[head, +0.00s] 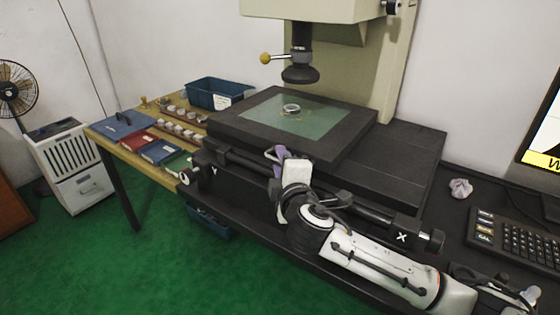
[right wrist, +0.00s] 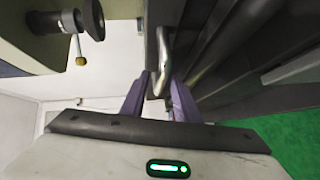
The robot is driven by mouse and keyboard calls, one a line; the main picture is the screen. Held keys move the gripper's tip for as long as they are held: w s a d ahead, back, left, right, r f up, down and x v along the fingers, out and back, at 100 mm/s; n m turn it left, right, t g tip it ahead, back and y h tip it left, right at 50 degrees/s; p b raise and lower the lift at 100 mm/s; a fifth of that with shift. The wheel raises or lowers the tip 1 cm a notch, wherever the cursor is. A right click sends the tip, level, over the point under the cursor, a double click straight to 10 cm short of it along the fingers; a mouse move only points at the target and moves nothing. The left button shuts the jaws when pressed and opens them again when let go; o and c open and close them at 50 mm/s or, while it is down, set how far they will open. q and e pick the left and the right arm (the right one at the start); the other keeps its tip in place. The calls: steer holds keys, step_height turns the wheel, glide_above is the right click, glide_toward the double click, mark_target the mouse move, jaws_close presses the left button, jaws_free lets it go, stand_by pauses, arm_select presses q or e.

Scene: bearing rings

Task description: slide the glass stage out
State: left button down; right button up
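The glass stage is a pale green plate (head: 265,117) in a dark frame (head: 345,138) on the measuring machine. A metal ring (head: 291,108) lies on the glass. A bent metal handle (head: 271,154) stands at the frame's front edge; it also shows in the right wrist view (right wrist: 162,62). My right gripper (head: 278,155), with purple fingers, is at this handle. In the right wrist view its fingertips (right wrist: 161,80) lie on either side of the handle. I cannot tell whether they press on it. My left gripper is not in view.
A lens column (head: 300,70) hangs above the glass. A wooden table on the left holds a blue bin (head: 214,93), several small rings and coloured trays (head: 160,151). A keyboard (head: 510,238) and a crumpled ball (head: 460,188) lie on the right. Knobs (head: 402,237) stick out at the front.

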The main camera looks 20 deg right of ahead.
steer(key=shift+w, duration=0.45)
steer(key=shift+c, duration=0.4)
steer(key=shift+f, duration=0.1)
jaws_close()
steer(key=shift+s, duration=0.15)
